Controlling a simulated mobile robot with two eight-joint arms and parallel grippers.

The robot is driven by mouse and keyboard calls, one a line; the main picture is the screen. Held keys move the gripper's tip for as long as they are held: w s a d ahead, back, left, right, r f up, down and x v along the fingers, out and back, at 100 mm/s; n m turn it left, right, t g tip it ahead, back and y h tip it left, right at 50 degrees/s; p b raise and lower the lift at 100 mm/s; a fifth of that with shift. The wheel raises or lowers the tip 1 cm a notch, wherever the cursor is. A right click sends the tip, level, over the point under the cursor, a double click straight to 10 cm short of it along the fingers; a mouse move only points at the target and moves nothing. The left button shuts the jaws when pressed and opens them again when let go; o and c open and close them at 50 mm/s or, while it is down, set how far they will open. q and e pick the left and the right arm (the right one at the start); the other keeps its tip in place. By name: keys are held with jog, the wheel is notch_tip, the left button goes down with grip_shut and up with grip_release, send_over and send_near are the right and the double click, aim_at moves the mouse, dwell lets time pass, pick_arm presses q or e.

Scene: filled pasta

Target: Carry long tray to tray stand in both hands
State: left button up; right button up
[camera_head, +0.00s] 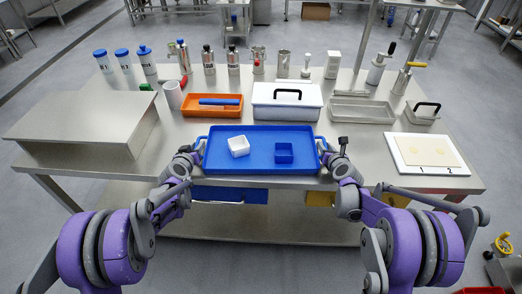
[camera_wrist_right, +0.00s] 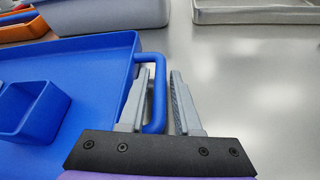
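The long blue tray (camera_head: 262,165) lies flat near the front edge of the steel table, with a loop handle at each end. A white block-like container (camera_head: 238,146) and a small blue open box (camera_head: 284,152) stand in it. My right gripper (camera_wrist_right: 155,95) is open, its fingers on either side of the tray's right handle (camera_wrist_right: 159,85); a gap shows between handle and outer finger. My left gripper (camera_head: 194,149) is at the left handle; its fingers are too small to judge. A raised steel platform (camera_head: 85,115), possibly the tray stand, is at the left.
Behind the tray are an orange tray (camera_head: 212,112), a white case with a black handle (camera_head: 287,114) and a shallow metal tray (camera_head: 362,117). Bottles line the back.

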pick_arm(q)
jog(key=shift+c, duration=0.2)
pick_arm(e)
jog(key=shift+c, duration=0.2)
pick_arm(q)
grip_shut()
pick_arm(e)
grip_shut()
dwell(0.8)
